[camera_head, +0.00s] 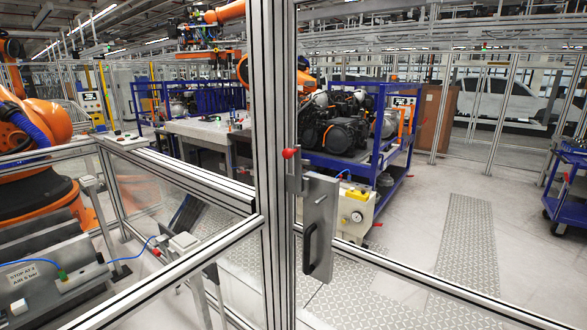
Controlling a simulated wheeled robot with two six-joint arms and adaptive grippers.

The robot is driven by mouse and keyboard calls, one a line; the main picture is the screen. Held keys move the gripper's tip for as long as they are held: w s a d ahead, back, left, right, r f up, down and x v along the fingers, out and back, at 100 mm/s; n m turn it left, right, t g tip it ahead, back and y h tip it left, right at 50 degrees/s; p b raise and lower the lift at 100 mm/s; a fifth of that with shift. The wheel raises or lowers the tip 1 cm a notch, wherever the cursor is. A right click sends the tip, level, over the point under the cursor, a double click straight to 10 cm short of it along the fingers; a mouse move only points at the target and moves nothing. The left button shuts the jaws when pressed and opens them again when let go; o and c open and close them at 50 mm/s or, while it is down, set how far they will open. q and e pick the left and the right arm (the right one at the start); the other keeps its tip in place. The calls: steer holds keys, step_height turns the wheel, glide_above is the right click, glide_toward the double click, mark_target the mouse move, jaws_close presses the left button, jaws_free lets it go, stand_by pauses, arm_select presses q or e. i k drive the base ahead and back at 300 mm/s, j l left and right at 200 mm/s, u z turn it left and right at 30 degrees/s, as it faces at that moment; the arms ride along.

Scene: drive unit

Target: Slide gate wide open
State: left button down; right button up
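A gate (405,280) in an aluminium-profile fence shows in the head view. A grey latch plate (321,215) with a black pull handle (310,248) sits just right of a thick upright post (267,150). A red knob (290,153) sticks out above the plate. The latch plate is close beside the post, and I see no clear gap there. The lower rail runs from the post to the lower right and out of the picture. Neither of my grippers is in view, and nothing touches the handle.
Left of the post, fence rails (180,178) enclose an orange robot arm (35,135). Behind the gate stand a blue rack (365,160) with engine parts and a cream box (355,210). A blue cart (568,190) stands at the right. Floor with tread plates (465,235) is clear between.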

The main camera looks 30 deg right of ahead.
mark_target(318, 230)
steer(key=k+z, duration=0.1)
steer(key=z, duration=2.15)
steer(key=i+j+u, duration=0.1)
steer(key=i+j, duration=0.4)
steer(key=u, duration=2.15)
steer(key=i+l, duration=0.05)
